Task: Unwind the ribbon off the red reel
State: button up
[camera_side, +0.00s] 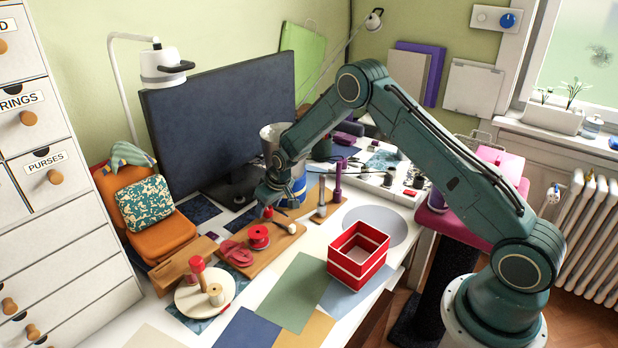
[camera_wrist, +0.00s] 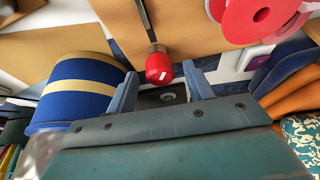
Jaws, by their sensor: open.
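The red reel (camera_side: 258,237) stands on a wooden board on the table. In the wrist view it shows at the upper right (camera_wrist: 262,14), cut off by the frame edge. Pink-red folded loops (camera_side: 236,253), perhaps ribbon, lie just left of the reel; I cannot tell whether they join it. My gripper (camera_side: 269,199) is open, above the far end of the board, behind the reel and apart from it. In the wrist view a tool's red knob (camera_wrist: 159,67) lies between and beyond the open fingers, with no clear contact.
A blue can with a tan band (camera_wrist: 75,92) stands close beside my gripper. A red box (camera_side: 358,256) stands right of the board. A round white stand with spools (camera_side: 204,292) is at the front left. Green and blue sheets (camera_side: 293,291) lie flat in front.

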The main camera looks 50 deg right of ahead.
jog(key=m, duration=0.2)
jog(key=m+h, duration=0.1)
jog(key=m, duration=0.1)
jog(key=shift+a+h, duration=0.2)
jog(key=shift+h, duration=0.1)
jog(key=m+g+h, duration=0.1)
jog(key=m, duration=0.2)
jog(key=shift+w, duration=0.1)
jog(key=m+g, duration=0.1)
jog(key=m, duration=0.2)
jog(key=m+h, duration=0.1)
jog(key=m, duration=0.2)
jog(key=shift+w+a+m+g, duration=0.1)
jog(key=shift+m+g, duration=0.2)
jog(key=shift+g, duration=0.1)
jog(key=shift+a+r, duration=0.15)
jog(key=shift+r, duration=0.2)
jog(key=v, duration=1.4)
jog(key=s+r+n, duration=0.2)
jog(key=s+r, duration=0.3)
jog(key=r, duration=0.2)
jog(key=s+r+n+t+y, duration=0.1)
jog(key=s+r+n, duration=0.1)
jog(key=s+r, duration=0.3)
jog(key=shift+s+r+n, duration=0.3)
jog(key=shift+s+r, duration=0.1)
jog(key=shift+r, duration=1.2)
